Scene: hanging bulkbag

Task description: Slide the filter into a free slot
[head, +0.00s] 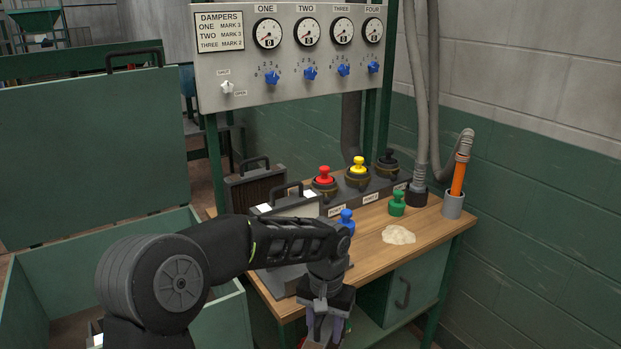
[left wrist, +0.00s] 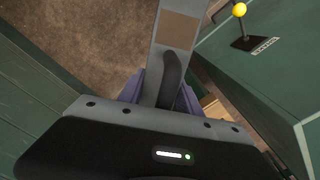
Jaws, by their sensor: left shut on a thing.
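My left gripper (head: 326,318) points down in front of the bench, near the lower edge of the head view. In the left wrist view its purple fingers (left wrist: 160,92) are shut on the black handle of a filter (left wrist: 178,30), whose narrow grey top edge has a brown patch. Most of this filter is hidden. On the bench's left part stand a brown filter (head: 256,187) with a black handle and a pale-topped filter (head: 295,207), also handled. A grey housing (head: 283,279) is beside my arm, which hides most of it; I cannot make out its slots. My right gripper is out of view.
The wooden bench (head: 440,228) carries red (head: 323,176), yellow (head: 357,167), blue (head: 346,218) and green (head: 397,204) knobs, plus a pale powder heap (head: 398,235). A gauge panel (head: 290,65) stands above. An open green chest (head: 95,150) is at left. A yellow-knobbed lever (left wrist: 239,10) shows below.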

